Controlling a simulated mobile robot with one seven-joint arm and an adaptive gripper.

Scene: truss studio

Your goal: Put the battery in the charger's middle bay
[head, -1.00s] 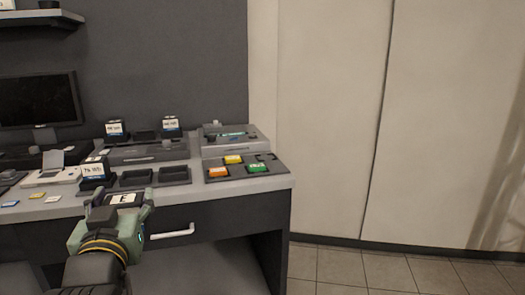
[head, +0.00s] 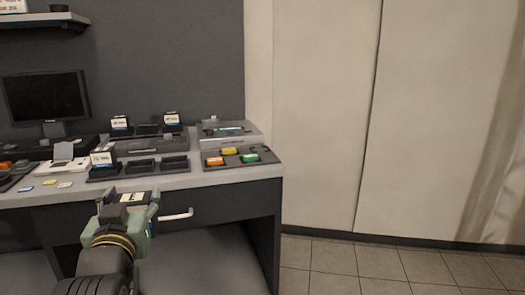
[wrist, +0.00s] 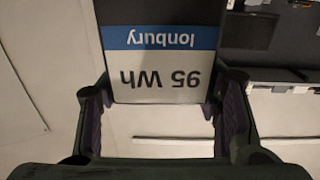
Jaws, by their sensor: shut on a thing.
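My gripper (head: 128,200) is shut on a dark battery (wrist: 165,20) with a white and blue label reading "95 Wh", upside down in the wrist view. The battery is held in front of the desk, apart from it. In the head view, a grey unit at the desk's back (head: 150,145) holds a labelled battery at its left (head: 120,124) and another at its right (head: 171,118), with an empty dark slot between; it looks like the charger. In front, a black three-well holder (head: 150,175) has a battery (head: 102,160) in its left well; its middle and right wells are empty.
A grey device (head: 230,140) and a dark tray (head: 220,161) with orange, yellow and green pieces are at the desk's right end. A monitor (head: 44,97) and small cards are at left. A drawer handle (head: 176,214) juts from the desk front.

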